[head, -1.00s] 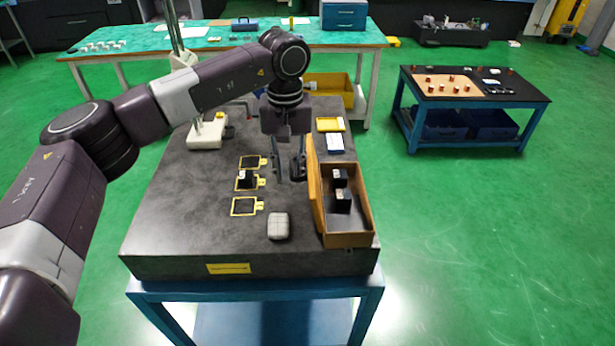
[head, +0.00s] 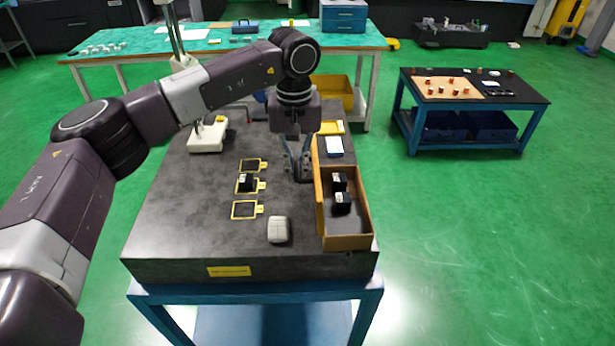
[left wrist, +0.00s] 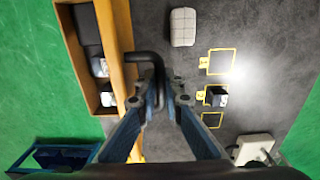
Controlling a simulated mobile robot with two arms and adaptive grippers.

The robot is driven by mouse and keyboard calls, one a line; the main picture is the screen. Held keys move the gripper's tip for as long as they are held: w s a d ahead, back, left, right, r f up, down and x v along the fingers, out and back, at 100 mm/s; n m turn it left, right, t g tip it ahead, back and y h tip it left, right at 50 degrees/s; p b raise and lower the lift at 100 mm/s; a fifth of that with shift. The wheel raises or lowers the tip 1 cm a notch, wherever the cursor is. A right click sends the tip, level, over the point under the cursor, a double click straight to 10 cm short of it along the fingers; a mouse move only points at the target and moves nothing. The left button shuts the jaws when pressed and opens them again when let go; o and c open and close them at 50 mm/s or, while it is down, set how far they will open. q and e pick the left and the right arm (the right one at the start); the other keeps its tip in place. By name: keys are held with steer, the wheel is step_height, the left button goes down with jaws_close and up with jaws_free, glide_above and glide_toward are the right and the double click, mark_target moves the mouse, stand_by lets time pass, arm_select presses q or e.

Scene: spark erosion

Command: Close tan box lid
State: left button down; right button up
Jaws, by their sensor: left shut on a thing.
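The tan box (head: 348,242) stands at the right edge of the dark stone slab, with its open inside facing up. Its lid (head: 318,205) stands roughly upright along the box's left side; its tan edge also shows in the left wrist view (left wrist: 118,35). Two dark blocks, one upper (head: 340,180) and one lower (head: 342,203), lie inside the box. My left gripper (head: 299,172) is beside the lid's left face. In the left wrist view its fingers are shut on a dark bent handle (left wrist: 143,57) that reaches from the lid. My right gripper is out of view.
A grey rounded block (head: 278,229) lies left of the box. Yellow-framed squares (head: 244,209) and a small dark block (head: 246,182) lie further left. A white stand base (head: 207,136) is at the back left. A white-and-blue item (head: 334,146) lies behind the box.

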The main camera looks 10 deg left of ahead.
mark_target(315, 161)
arm_select(q)
steer(key=shift+r, duration=0.1)
steer(key=shift+w+d+r+p, duration=0.15)
steer(key=shift+d+r+p, duration=0.05)
steer(key=shift+d, duration=0.25)
steer(key=shift+w+d+r+p, duration=0.1)
steer(key=shift+d+r+p, duration=0.05)
steer(key=shift+d, duration=0.25)
steer(key=shift+w+d+r, duration=0.15)
steer(key=shift+d, duration=0.35)
steer(key=shift+w+d+r, duration=0.1)
steer(key=shift+w+d, duration=0.05)
steer(key=shift+d, duration=0.3)
steer(key=shift+p, duration=0.3)
steer(key=shift+w+d+r, duration=0.1)
steer(key=shift+w+d, duration=0.15)
steer(key=shift+d, duration=0.7)
